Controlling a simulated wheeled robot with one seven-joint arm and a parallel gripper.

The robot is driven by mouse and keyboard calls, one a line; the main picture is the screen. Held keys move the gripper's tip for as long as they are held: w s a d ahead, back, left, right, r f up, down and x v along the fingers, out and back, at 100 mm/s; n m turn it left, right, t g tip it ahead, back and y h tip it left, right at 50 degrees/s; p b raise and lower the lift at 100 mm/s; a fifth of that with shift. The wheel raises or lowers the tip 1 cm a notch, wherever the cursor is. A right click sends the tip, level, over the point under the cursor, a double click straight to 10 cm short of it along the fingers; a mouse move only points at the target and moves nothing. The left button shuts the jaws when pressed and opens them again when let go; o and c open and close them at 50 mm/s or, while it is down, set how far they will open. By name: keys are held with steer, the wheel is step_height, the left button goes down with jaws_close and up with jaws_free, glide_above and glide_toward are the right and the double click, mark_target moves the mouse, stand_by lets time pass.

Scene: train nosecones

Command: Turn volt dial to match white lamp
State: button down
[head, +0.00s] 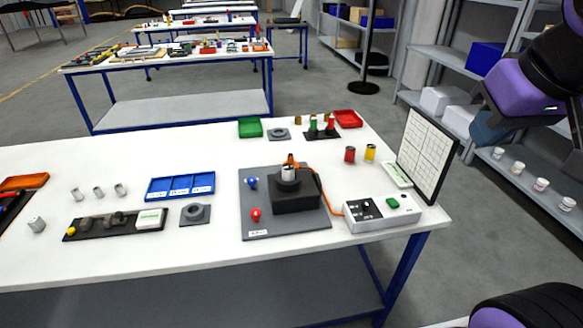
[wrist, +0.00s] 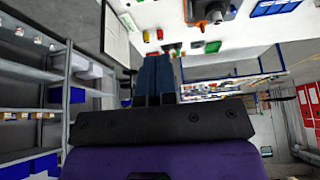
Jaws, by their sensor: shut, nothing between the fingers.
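The grey control box (head: 400,222) sits at the right front of the white table, with a black panel (head: 363,209) and a green button (head: 392,203) on top. The panel carries small knob or lamp shapes; which is the volt dial, its markings and any white lamp are too small to tell. An orange cable runs from the box to the dark fixture (head: 297,196). My gripper (head: 490,130) is in the air to the right of the table, apart from the box. In the wrist view my gripper (wrist: 157,60) is shut and empty.
A white gridded board (head: 428,150) stands upright at the table's right end, between my gripper and the box. Red and yellow cylinders (head: 350,155) stand behind the box. Shelving (head: 450,60) is at the right. The fixture stands on a grey plate (head: 290,231).

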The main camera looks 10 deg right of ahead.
stand_by(0.4)
steer(key=c, duration=0.9)
jaws_free()
steer(key=shift+o, duration=0.3)
steer(key=shift+w, duration=0.4)
steer(key=n+g+h, duration=0.2)
steer(key=n+g, duration=0.5)
glide_above(365, 202)
steer(key=s+a, duration=0.1)
steer(key=a, duration=0.1)
steer(key=w+a+f+x, duration=0.1)
steer(key=w+a+x, duration=0.15)
steer(key=x, duration=1.35)
steer(key=w+a+f+n+g+h, duration=0.15)
steer(key=w+f, duration=0.25)
steer(key=f, duration=0.6)
steer(key=shift+n, duration=0.45)
steer(key=x, duration=1)
steer(key=shift+w+f, duration=0.1)
steer(key=shift+f, duration=0.35)
